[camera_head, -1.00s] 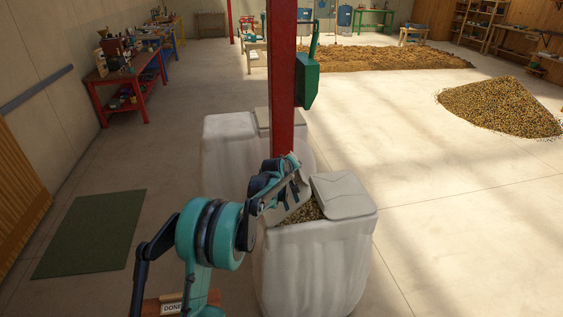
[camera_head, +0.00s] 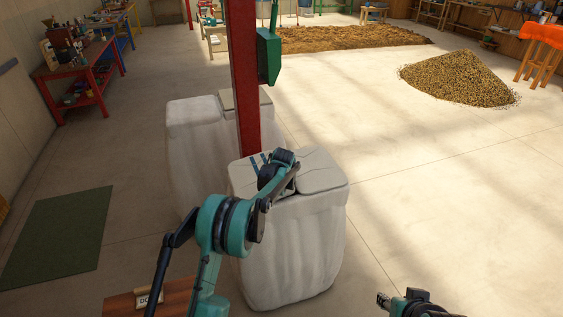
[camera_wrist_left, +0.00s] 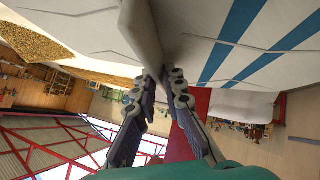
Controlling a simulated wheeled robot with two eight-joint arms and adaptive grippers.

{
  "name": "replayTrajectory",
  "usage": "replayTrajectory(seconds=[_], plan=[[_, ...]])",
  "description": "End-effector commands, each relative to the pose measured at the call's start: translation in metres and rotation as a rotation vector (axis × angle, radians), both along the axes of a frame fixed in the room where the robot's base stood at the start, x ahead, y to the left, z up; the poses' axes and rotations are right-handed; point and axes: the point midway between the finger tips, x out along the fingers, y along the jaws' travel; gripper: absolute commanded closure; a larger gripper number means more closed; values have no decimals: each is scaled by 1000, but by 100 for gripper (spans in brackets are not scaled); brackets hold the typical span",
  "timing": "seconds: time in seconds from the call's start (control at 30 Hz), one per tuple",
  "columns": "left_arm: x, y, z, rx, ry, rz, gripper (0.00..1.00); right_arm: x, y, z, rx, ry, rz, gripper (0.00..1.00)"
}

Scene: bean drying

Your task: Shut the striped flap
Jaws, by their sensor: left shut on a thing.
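The white sack (camera_head: 290,245) stands in front of me. Its striped flap (camera_head: 246,166), white with blue stripes, lies about level over the left part of the top. The plain flap (camera_head: 322,172) lies flat over the right part, and no beans show between them. My left gripper (camera_head: 277,170) is at the flap's inner edge, partly hiding it. In the left wrist view, the striped flap (camera_wrist_left: 235,30) fills the upper right, and my left gripper (camera_wrist_left: 155,75) is shut on its edge. My right gripper (camera_head: 384,301) is low at the lower right, its jaws unclear.
A red post (camera_head: 244,80) with a green box (camera_head: 268,55) rises just behind the sack. A second white sack (camera_head: 198,150) stands behind left. A bean pile (camera_head: 460,78) lies far right. A green mat (camera_head: 58,235) lies left.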

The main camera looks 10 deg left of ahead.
Motion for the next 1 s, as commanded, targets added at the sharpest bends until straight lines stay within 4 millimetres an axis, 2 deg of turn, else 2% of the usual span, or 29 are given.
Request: replayTrajectory(seconds=[0.03,0.4,0.43,0.5,1.0], plan=[[2,-5,0,-7,-6,-5,100,0,0,-1,0,0,0,60],[2,-7,0,-8,-8,-7,100,0,0,0,0,0,0,60],[2,-7,0,-8,-8,-7,87,0,0,0,0,0,0,60],[2,-7,0,-8,-8,-7,73,0,0,0,0,0,0,60],[1,-3,0,-4,-4,-3,73,0,0,0,0,0,0,60]])
